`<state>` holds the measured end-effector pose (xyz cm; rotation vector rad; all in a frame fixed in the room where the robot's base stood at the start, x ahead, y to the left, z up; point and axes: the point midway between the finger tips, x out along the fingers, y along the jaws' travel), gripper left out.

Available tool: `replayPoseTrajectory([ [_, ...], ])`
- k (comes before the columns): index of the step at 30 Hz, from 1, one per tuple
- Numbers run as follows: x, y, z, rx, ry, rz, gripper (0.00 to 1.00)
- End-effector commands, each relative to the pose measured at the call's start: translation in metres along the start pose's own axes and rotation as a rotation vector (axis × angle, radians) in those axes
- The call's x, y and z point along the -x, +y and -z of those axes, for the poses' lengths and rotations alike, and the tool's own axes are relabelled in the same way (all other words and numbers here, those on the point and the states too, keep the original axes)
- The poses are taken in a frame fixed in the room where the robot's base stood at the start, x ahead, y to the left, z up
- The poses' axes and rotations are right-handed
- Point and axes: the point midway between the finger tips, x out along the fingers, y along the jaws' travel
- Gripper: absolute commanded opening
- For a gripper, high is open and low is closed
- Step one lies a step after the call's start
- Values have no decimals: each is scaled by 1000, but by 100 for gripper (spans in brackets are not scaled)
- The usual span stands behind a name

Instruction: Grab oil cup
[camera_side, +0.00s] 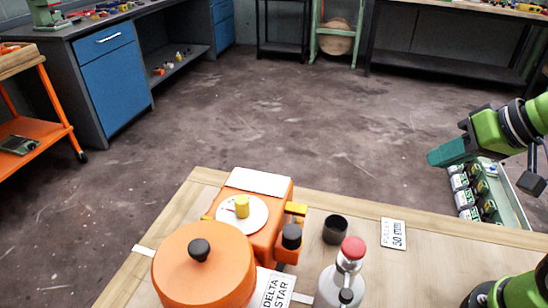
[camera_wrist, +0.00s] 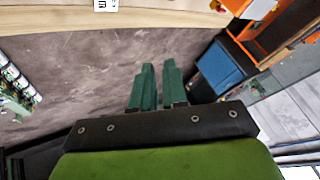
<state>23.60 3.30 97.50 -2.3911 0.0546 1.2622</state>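A small dark open cup (camera_side: 335,229), which I take to be the oil cup, stands upright on the wooden table (camera_side: 371,212) in the side view. It is between the orange machine and a white label card. My gripper (camera_side: 434,158) is at the right of the side view, raised and well apart from the cup. In the wrist view, its two green fingers (camera_wrist: 159,68) have a narrow gap between them with nothing held. The cup does not show in the wrist view.
Close to the cup stand an orange machine (camera_side: 263,232), a black-topped knob (camera_side: 291,237) and a red-capped bottle (camera_side: 346,271). A large orange lidded pot (camera_side: 204,269) is left. A label card (camera_side: 393,234) lies right. A tray of small parts (camera_side: 507,199) is below my gripper.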

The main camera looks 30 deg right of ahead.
Motion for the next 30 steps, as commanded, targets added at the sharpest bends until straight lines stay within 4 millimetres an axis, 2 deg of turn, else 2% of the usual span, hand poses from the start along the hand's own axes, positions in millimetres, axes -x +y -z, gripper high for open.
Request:
replayPoseTrajectory([
  [1, 0, 0, 0, 0, 0, 0, 21],
  [2, 0, 0, 0, 0, 0, 0, 26],
  [13, 0, 0, 0, 1, 0, 0, 83],
  [22, -1, -2, -1, 7, -7, 3, 83],
  [26, -16, -9, -7, 37, -84, 0, 83],
  [30, -43, -30, -4, 96, -222, -29, 83],
])
